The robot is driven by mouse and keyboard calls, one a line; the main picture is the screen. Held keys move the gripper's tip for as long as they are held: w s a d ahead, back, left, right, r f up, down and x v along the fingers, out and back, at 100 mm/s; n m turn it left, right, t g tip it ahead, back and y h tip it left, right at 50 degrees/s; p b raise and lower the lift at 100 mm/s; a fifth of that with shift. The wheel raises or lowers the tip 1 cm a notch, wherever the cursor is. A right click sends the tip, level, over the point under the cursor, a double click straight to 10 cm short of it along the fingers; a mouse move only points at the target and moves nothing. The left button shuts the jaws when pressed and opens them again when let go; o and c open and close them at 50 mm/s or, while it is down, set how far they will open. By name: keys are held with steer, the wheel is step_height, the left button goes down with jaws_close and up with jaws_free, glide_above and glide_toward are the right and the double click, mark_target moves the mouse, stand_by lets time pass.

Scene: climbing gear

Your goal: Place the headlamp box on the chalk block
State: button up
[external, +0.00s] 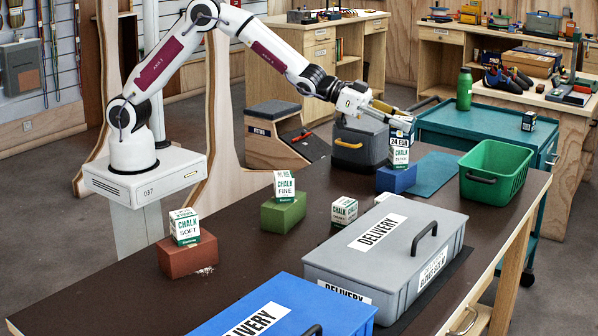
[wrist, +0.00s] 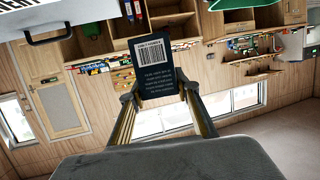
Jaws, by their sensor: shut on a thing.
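My gripper (external: 392,115) is shut on a small dark box, likely the headlamp box (external: 400,129); part of a "24 EUR" label shows on it. In the wrist view, its dark face with a white barcode (wrist: 156,60) sits between my fingertips (wrist: 160,93). It is right above a white chalk box (external: 397,156) that stands upright on a blue block (external: 397,178). I cannot tell whether the two touch. Other chalk boxes are "CHALK FINE" (external: 284,186) on a green block (external: 283,213) and "CHALK SOFT" (external: 184,226) on a red block (external: 187,256).
A small chalk box (external: 343,211) lies on the dark table. A grey "DELIVERY" case (external: 340,262) and a blue one (external: 250,305) fill the front. A green basket (external: 497,172) stands right of the blue block. A teal cart (external: 470,122) is behind.

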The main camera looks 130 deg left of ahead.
mark_target(393, 142)
steer(key=s+a+f+y, duration=0.1)
steer(key=f, duration=0.1)
steer(key=s+a+f+n, duration=0.1)
steer(key=s+f, duration=0.1)
steer(key=f, duration=0.1)
steer(key=s+a+f+n+y, duration=0.1)
steer(key=a+f, duration=0.1)
steer(key=shift+s+f+g+y, duration=0.15)
steer(key=shift+f+g+y, duration=0.15)
steer(key=shift+g, duration=0.1)
step_height(393, 142, down, 6)
stand_by(0.7)
steer(key=shift+f, duration=0.15)
steer(key=shift+f, duration=1.8)
steer(key=shift+f, duration=0.1)
steer(key=o, duration=1.1)
steer(key=shift+o, duration=0.2)
